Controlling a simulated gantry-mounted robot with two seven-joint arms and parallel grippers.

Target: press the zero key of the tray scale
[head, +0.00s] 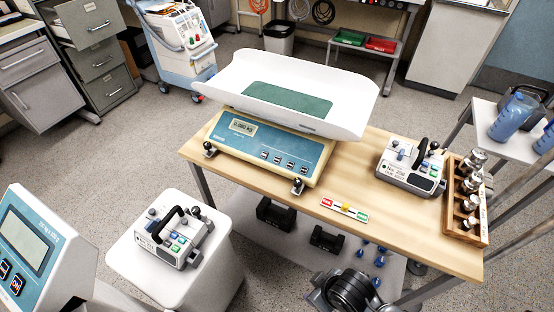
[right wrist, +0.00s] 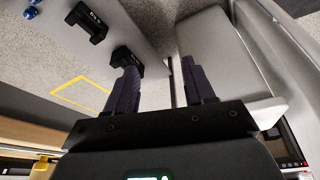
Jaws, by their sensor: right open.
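The tray scale (head: 215,143) stands on the wooden table, with a wide white weighing tray (head: 355,98) on top. The key labels are too small to read, so I cannot tell which is zero. My right gripper (right wrist: 160,68) shows in the right wrist view with its two dark fingers apart and nothing between them. It points down beside the table, away from the scale keys. My left gripper is in neither view.
Black blocks (head: 276,215) rest on the lower shelf.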

